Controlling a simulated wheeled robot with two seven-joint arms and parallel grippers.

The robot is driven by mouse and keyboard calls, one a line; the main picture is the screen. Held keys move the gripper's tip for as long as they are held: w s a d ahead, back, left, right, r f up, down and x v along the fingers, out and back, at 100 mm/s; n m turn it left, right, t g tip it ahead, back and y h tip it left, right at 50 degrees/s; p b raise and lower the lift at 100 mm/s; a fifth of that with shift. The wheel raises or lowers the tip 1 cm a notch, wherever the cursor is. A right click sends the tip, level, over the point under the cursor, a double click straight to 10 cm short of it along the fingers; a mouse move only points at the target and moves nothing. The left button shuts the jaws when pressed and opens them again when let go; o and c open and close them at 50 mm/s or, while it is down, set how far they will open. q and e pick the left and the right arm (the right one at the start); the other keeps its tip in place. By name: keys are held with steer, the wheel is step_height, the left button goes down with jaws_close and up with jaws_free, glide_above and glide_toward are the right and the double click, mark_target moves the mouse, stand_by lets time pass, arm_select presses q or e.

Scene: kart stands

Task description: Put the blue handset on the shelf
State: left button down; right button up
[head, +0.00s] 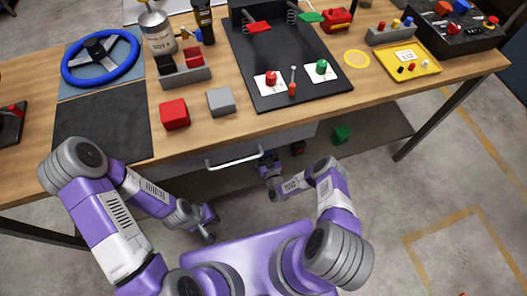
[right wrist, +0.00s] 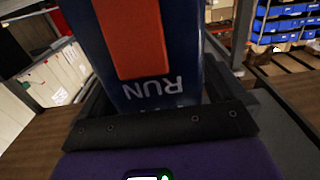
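The blue handset (right wrist: 186,75), with an orange panel and upside-down "RUN" lettering, fills the middle of the right wrist view. It sits between the two dark fingers of my right gripper (right wrist: 150,105), which appear closed against its sides. In the head view my right gripper (head: 268,165) is in front of the bench, near the drawer handle; the handset is too small there to tell apart. A lower shelf (head: 378,130) shows under the bench at the right. My left gripper (head: 209,224) is low in front of the bench, fingers apart and empty.
The wooden bench (head: 205,140) holds a blue steering wheel (head: 100,58), a red block (head: 174,114), a grey block (head: 220,101), a black board (head: 285,60) and a yellow tray (head: 408,60). The drawer handle (head: 234,158) sticks out.

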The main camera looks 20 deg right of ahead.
steer(key=s+p, duration=0.4)
steer(key=s, duration=0.8)
steer(key=s+a+r+m+g+y, duration=0.1)
steer(key=s+a+r+g, duration=0.2)
steer(key=s+r+g, duration=0.4)
steer(key=s+a+r+m+g+y, duration=0.2)
steer(key=s+a+r+g, duration=0.1)
steer(key=s+r+g, duration=0.4)
steer(key=r+g, duration=0.1)
steer(key=g, duration=0.2)
steer(key=shift+s+a+g+y, duration=0.2)
steer(key=shift+s+g+y, duration=0.1)
step_height(320, 180, up, 6)
steer(key=p, duration=0.5)
steer(key=shift+p, duration=0.4)
